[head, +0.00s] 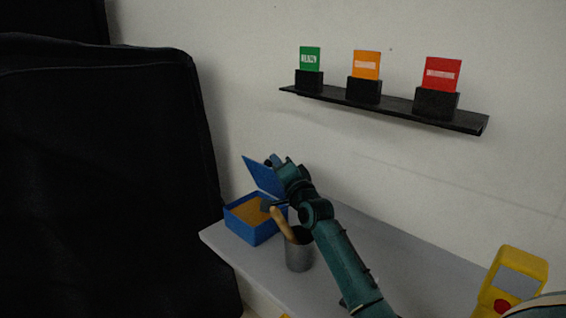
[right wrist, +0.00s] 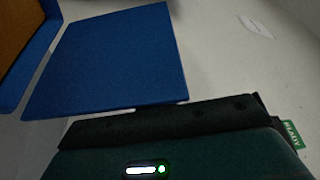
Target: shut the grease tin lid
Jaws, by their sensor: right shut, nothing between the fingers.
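The grease tin is a blue box (head: 256,231) with orange-brown grease inside, at the left end of the grey cart top. Its blue lid (head: 262,176) stands open, tilted up at the back of the tin. The lid fills much of the upper left of the right wrist view (right wrist: 115,60), with a strip of the tin at the far left. My right gripper (head: 273,161) is shut and empty beside the lid's upper right edge; whether it touches the lid I cannot tell. In the right wrist view its dark finger (right wrist: 165,126) lies just below the lid's edge. My left gripper is not in view.
A grey metal cup (head: 299,257) with a tan-handled tool (head: 282,224) stands right of the tin, close to my right arm. A yellow device (head: 520,268) is at the lower right. A black shelf (head: 400,106) with green, orange and red cards is on the wall. A black covered shape (head: 110,180) stands left.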

